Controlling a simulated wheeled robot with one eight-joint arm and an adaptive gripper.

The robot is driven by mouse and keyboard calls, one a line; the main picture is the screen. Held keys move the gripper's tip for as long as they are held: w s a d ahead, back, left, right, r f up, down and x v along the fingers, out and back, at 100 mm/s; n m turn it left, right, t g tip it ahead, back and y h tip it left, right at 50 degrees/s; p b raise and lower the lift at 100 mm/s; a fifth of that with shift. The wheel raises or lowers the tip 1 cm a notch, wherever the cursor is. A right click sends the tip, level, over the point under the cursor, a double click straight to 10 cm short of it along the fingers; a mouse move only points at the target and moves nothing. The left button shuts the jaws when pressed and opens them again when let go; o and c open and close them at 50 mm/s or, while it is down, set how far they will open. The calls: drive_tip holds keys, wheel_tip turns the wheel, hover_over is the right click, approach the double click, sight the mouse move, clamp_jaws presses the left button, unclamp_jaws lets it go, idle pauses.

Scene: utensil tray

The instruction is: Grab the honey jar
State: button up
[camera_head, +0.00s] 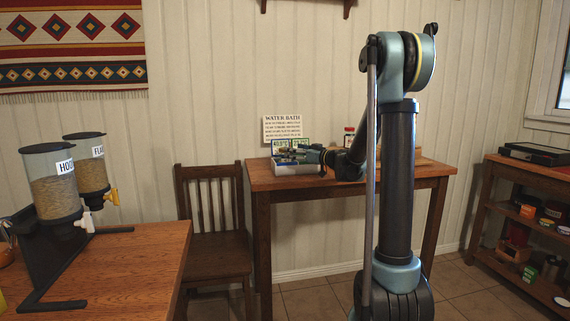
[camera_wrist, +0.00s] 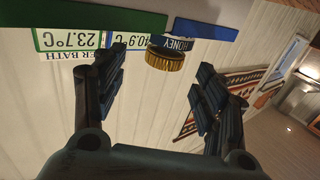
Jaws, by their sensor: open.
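The honey jar shows in the wrist view as a ribbed gold lid (camera_wrist: 165,59) with a dark blue "HONEY" label above it. It appears upside down at the upper middle, and the rest of it is cut off or hidden. My gripper (camera_wrist: 157,72) is open and empty, with one dark finger on each side of the lid in the picture. The lid appears beyond the fingertips, with no visible contact. In the head view my gripper (camera_head: 305,154) is over the water bath (camera_head: 297,169) on the back table, and I cannot clearly pick out the honey jar there.
Green and blue temperature displays (camera_wrist: 70,40) stand close beside the lid. A red-lidded jar (camera_head: 349,131) is on the back table (camera_head: 335,185), partly behind my arm. A "WATER BATH" sign (camera_head: 282,128) is on the wall behind. A chair (camera_head: 212,225) stands left of the table.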

drive_tip(key=shift+s+x, duration=0.2)
drive_tip(key=shift+x, duration=3.1)
drive_tip(key=shift+a, duration=0.1)
drive_tip(key=c, duration=1.4)
drive_tip(key=shift+o, duration=0.2)
